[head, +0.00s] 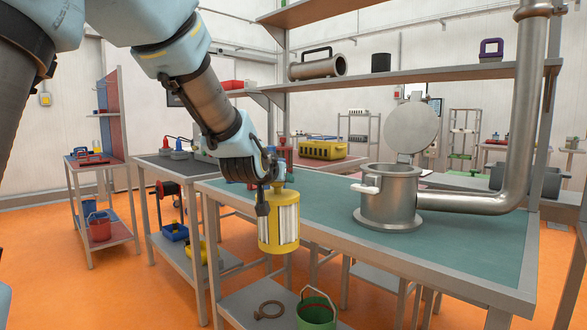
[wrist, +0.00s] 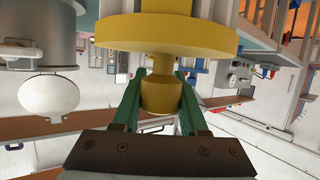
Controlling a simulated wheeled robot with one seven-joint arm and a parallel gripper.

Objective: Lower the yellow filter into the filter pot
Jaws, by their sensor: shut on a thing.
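The yellow filter (head: 279,222) has yellow end caps and a pale pleated body. My gripper (head: 268,190) is shut on the knob at its top and holds it upright, in front of the workbench's near edge. In the wrist view the filter's yellow cap (wrist: 165,35) and knob show between the green fingers of my gripper (wrist: 160,95). The metal filter pot (head: 390,195) stands on the bench to the right of the filter, apart from it. Its round lid (head: 411,127) is swung up and open. The pot's inside is mostly hidden.
A thick metal pipe (head: 480,203) runs from the pot to the right and up. The green bench top (head: 330,190) is clear between filter and pot. A shelf (head: 420,75) spans above the bench. A green bucket (head: 316,310) stands on the lower shelf.

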